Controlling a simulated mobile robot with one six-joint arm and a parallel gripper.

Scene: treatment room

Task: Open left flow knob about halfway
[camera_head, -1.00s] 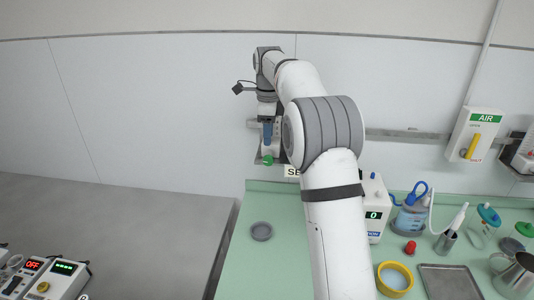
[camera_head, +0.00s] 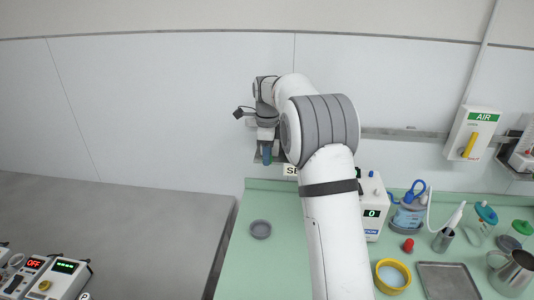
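No flow knob is visible now. The spot where a green knob showed earlier is covered by my gripper, so I cannot tell whether it touches the knob. The knob's setting is hidden.
A wall rail (camera_head: 410,133) runs right to an AIR box (camera_head: 472,133) with a yellow lever. Below is a green counter (camera_head: 265,270) with a grey dish (camera_head: 261,230), a white device (camera_head: 372,210), a yellow ring (camera_head: 393,276) and a metal tray (camera_head: 449,280).

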